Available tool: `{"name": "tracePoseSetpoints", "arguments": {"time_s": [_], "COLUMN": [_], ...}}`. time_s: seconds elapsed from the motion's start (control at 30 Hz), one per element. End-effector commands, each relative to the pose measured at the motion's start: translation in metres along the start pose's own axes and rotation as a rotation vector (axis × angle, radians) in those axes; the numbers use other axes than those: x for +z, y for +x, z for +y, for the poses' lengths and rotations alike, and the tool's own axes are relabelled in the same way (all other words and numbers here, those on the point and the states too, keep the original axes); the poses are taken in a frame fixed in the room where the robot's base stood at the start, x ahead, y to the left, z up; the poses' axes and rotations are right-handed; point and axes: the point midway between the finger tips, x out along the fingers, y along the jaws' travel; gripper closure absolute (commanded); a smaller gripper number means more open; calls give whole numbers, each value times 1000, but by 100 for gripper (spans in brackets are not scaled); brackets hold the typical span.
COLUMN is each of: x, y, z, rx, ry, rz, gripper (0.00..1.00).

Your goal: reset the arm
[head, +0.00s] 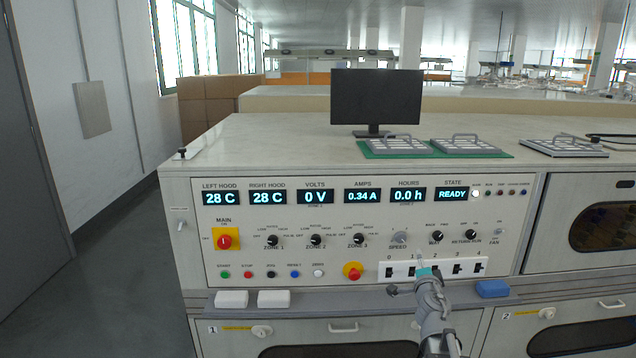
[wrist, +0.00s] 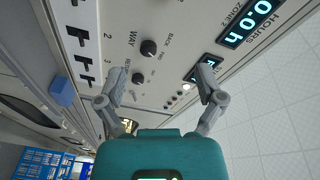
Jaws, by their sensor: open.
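My arm reaches up from the bottom of the head view to the lower right of the control panel (head: 375,215). My gripper (head: 408,288) is in front of the row of slots numbered from 0. In the wrist view my gripper (wrist: 160,80) has its two fingers spread wide, with nothing between them. The panel behind the fingers shows the WAY knob (wrist: 149,48) and another knob below it. The fingers look apart from the panel, but the exact gap is hard to tell.
A ledge under the panel holds two white blocks (head: 232,299) and a blue block (head: 492,289). A monitor (head: 376,97) and several trays (head: 466,145) stand on the bench top. The STATE display (head: 452,195) reads READY. Open floor (head: 130,270) lies at left.

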Motion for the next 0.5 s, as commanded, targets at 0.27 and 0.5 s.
{"name": "tracePoseSetpoints", "arguments": {"time_s": [0.27, 0.5], "x": [-13, -13], "y": [-14, -32], "z": [24, 53], "rx": [172, 380], "ry": [-176, -332], "rz": [130, 148], "gripper": [13, 13]}}
